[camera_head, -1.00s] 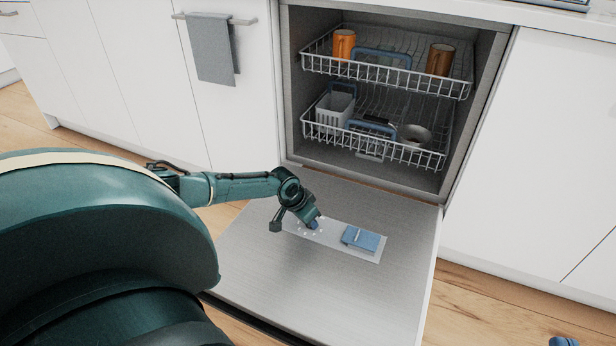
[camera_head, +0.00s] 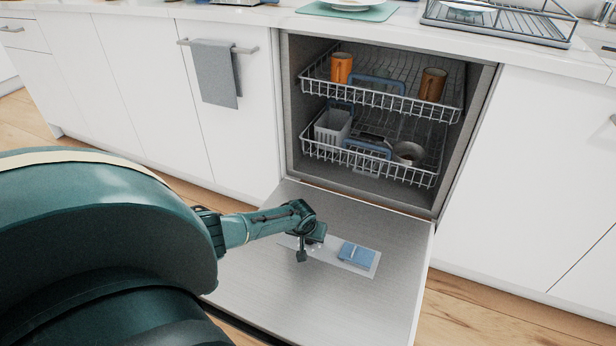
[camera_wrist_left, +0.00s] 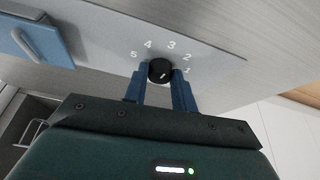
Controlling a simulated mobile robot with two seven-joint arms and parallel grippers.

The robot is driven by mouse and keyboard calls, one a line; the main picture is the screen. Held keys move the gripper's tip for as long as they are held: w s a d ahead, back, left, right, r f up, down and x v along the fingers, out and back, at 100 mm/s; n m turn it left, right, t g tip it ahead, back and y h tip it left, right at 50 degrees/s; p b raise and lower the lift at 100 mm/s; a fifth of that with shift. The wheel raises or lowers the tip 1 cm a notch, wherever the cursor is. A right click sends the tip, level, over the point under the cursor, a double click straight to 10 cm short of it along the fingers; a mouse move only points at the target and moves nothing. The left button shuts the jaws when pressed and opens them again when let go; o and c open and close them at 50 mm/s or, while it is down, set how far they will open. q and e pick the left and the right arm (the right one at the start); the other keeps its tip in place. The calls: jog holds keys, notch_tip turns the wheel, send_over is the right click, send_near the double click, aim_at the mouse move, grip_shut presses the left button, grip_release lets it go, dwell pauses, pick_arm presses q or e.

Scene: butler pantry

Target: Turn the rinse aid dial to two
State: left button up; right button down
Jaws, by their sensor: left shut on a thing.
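The rinse aid dial (camera_wrist_left: 160,70) is a small black knob on the open dishwasher door. The numbers 1 to 5 are printed around it, and a short pale slanted mark on the knob sits near its lower right, on the side of the 1; its exact setting is hard to read. My left gripper (camera_wrist_left: 161,85) has its blue fingers on either side of the dial, shut on it. In the head view my left gripper (camera_head: 309,238) is over the door panel and hides the dial. My right gripper is out of view.
A blue dispenser lid (camera_head: 356,255) lies beside the dial on the grey panel (camera_head: 332,263) of the lowered door (camera_head: 290,290). The racks above hold orange mugs (camera_head: 341,67), a white basket (camera_head: 332,128) and a bowl (camera_head: 408,153). A grey towel (camera_head: 217,75) hangs left.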

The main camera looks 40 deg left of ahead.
pick_arm(q)
jog(key=shift+d+n+y+p, duration=0.2)
jog(key=shift+n+y+p, duration=0.2)
jog(key=shift+n, duration=0.6)
jog(key=n+g, duration=0.1)
jog(key=n, duration=0.1)
jog(key=shift+w+n+y, duration=0.1)
jog(key=shift+n+y, duration=0.2)
jog(key=shift+y, duration=0.1)
jog(key=n+g+b, duration=0.1)
jog(key=n, duration=0.2)
jog(key=shift+w+d+f+y, duration=0.1)
jog(key=shift+w+y, duration=0.05)
jog(key=shift+y, duration=0.25)
jog(key=shift+n+g, duration=0.4)
jog(key=shift+n, duration=0.3)
jog(key=shift+b, duration=0.35)
jog(key=shift+n, duration=0.3)
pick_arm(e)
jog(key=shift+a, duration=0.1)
pick_arm(q)
jog(key=o, duration=1)
jog(key=shift+w, duration=0.1)
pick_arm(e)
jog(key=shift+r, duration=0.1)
